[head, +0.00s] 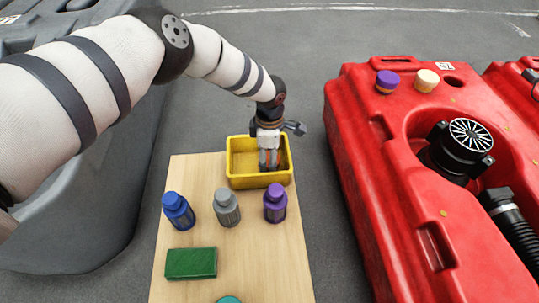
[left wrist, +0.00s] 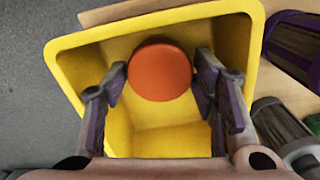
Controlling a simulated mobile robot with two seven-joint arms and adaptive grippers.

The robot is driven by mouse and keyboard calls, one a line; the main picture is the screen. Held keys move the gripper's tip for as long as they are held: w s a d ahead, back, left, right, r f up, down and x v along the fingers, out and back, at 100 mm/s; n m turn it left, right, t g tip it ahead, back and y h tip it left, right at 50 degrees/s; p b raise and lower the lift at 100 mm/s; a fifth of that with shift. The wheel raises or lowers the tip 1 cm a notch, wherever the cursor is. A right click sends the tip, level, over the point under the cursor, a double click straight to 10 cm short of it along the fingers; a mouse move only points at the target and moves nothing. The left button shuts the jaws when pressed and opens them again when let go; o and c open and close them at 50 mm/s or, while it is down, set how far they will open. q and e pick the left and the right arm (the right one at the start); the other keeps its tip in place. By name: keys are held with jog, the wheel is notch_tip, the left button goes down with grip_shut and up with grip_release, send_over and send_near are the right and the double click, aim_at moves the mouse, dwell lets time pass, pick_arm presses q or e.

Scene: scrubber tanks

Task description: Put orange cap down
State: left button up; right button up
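The orange cap (left wrist: 160,72) is a round disc between the fingertips of my left gripper (left wrist: 160,82) in the left wrist view. Both fingertips appear to touch its sides, so the gripper looks shut on it. The left gripper (head: 269,160) points down into the yellow bin (head: 243,182) in the head view. The bin is open-topped and also shows in the left wrist view (left wrist: 58,50). The gap between the cap and the bin's floor cannot be judged. My right gripper is not in view.
A wooden table (head: 237,260) holds a blue bottle (head: 178,211), a grey bottle (head: 227,208), a purple bottle (head: 275,204) and a green block (head: 191,263). A red tank (head: 370,150) on the right carries a purple cap (head: 387,81) and a cream cap (head: 427,81).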

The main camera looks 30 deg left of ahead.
pick_arm(q)
jog(key=shift+o, duration=0.5)
notch_tip(320, 180, up, 12)
jog(key=p, duration=0.4)
jog(key=shift+r+p, duration=0.15)
jog(key=shift+p, duration=0.2)
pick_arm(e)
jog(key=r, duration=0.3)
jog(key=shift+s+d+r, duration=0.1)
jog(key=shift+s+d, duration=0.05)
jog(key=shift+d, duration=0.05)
pick_arm(q)
jog(key=shift+r, duration=0.1)
